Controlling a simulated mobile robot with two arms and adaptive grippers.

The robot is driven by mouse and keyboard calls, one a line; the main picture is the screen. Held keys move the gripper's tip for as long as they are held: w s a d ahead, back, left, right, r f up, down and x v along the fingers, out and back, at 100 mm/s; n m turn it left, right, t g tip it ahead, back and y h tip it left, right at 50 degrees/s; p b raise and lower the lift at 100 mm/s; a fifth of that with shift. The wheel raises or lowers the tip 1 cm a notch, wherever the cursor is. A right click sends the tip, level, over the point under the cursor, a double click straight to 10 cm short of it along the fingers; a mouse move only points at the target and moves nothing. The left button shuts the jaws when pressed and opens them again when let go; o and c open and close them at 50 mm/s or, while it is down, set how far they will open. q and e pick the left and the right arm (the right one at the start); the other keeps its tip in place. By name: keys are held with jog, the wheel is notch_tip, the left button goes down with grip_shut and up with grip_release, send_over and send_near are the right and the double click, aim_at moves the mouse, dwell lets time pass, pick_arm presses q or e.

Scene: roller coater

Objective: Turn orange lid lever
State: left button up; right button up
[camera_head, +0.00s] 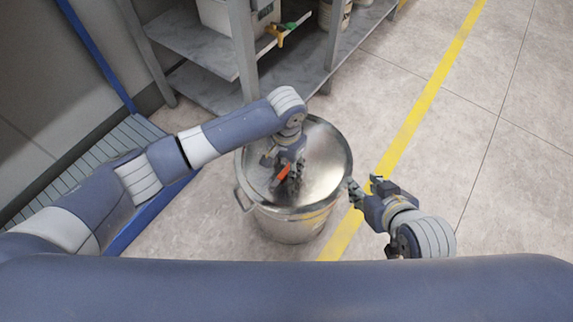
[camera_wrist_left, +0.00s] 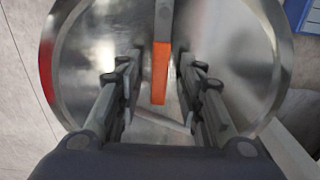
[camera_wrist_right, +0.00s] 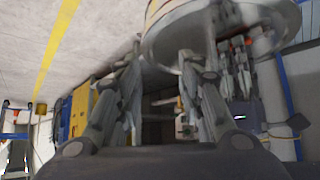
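The orange lid lever (camera_head: 283,172) stands on the lid of a round metal drum (camera_head: 325,150). In the left wrist view the orange lever (camera_wrist_left: 160,72) lies between the two fingers, with a gap on both sides. My left gripper (camera_head: 285,178) is over the lid at the lever; in its wrist view the gripper (camera_wrist_left: 158,85) is open around the lever. My right gripper (camera_head: 362,187) is to the right of the drum, close to its rim. In the right wrist view the right gripper (camera_wrist_right: 160,75) has its fingers apart with nothing between them.
A grey shelf rack (camera_head: 200,45) stands behind the drum, with containers and a yellow-green valve (camera_head: 280,32) on it. A blue-edged grating (camera_head: 130,135) is to the left. A yellow floor line (camera_head: 425,100) runs right of the drum, with open floor beyond.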

pick_arm(q)
jog(key=shift+c, duration=0.2)
grip_shut()
